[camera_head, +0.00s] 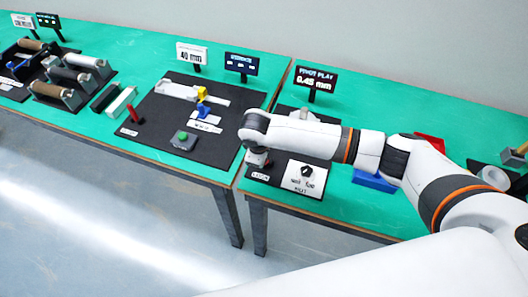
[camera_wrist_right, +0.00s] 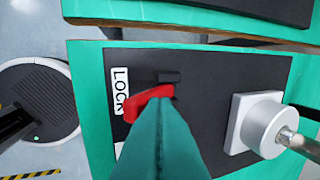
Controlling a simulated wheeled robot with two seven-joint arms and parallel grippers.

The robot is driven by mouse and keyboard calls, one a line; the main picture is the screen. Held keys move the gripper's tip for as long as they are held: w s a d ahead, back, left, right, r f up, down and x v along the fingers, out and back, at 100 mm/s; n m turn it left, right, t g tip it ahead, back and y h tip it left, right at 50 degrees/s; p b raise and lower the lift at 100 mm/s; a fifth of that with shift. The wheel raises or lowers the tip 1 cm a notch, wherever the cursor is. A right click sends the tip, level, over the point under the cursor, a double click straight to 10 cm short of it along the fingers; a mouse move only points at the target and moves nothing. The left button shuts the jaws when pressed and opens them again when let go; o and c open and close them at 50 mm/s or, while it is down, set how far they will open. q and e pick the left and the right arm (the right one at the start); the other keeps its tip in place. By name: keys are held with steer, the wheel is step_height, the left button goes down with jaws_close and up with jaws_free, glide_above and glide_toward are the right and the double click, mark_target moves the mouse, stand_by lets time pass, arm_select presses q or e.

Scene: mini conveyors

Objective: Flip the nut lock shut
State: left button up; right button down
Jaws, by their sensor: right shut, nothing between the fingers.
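In the right wrist view the lock is a small red lever (camera_wrist_right: 146,101) beside a white LOCK label (camera_wrist_right: 121,92) on a black mat. A small dark block (camera_wrist_right: 169,77) stands just behind it. My right gripper (camera_wrist_right: 162,104) is shut and empty, its fingertips at the red lever and hiding part of it. I cannot tell whether they touch. In the head view my right arm reaches over this station, and the LOCK label (camera_head: 260,177) shows just below the wrist; the gripper is mostly hidden there. My left gripper is not in view.
A grey block with a round cylinder (camera_wrist_right: 258,124) and metal rod stands right of the lever. In the head view a white card with a black knob (camera_head: 306,172) is close by. A similar red lever (camera_head: 136,114) stands on the left mat. A gap separates the two green tables.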

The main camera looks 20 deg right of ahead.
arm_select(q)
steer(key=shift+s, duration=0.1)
arm_select(e)
steer(key=shift+w+d, duration=0.1)
steer(key=shift+w+d+f, duration=0.35)
steer(key=shift+w, duration=0.2)
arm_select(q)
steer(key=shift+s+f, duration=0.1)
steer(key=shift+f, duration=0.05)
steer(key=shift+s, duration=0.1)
arm_select(e)
steer(key=shift+r, duration=0.15)
